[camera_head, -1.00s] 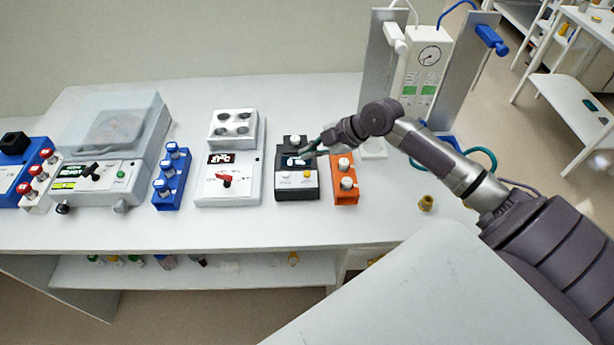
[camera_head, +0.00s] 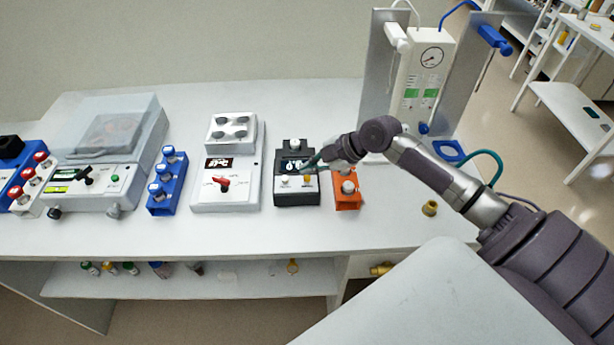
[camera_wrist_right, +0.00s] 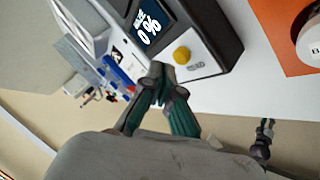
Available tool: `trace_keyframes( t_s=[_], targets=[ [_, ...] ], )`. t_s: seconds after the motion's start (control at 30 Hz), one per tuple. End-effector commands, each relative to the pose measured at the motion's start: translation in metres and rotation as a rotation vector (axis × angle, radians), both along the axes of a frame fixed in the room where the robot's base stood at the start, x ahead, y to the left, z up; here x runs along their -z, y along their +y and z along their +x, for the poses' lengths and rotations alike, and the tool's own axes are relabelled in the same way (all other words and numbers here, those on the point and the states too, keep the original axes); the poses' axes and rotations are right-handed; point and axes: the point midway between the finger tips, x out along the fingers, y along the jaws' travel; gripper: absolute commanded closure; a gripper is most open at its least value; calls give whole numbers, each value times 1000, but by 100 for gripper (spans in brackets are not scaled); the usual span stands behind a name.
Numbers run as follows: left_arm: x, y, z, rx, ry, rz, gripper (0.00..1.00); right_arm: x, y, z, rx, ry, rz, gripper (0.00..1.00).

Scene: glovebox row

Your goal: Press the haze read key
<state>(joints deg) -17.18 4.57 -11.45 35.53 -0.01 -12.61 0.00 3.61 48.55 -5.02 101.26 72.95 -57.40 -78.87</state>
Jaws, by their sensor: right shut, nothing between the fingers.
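In the head view the right gripper (camera_head: 312,165) partly covers the meter's right side.
An orange rack (camera_head: 346,202) with white-capped vials stands right of the meter. A grey device with a red knob (camera_head: 222,184) and a blue rack (camera_head: 164,203) stand left. A small brass-coloured piece (camera_head: 430,208) lies right on the bench. The front bench strip is clear.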

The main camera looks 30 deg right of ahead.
Motion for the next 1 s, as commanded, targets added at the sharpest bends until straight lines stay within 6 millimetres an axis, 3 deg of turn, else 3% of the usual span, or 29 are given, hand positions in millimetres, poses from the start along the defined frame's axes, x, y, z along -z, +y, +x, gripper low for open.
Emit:
trace_keyframes(
  t_s=[0.73, 1.0],
  targets=[
    [0, 0, 0, 0, 0, 0, 62, 0, 0, 0, 0, 0, 0, 100],
    [8, 0, 0, 0, 0, 0, 62, 9, 0, 0, 1, -1, 0, 100]
  ],
)
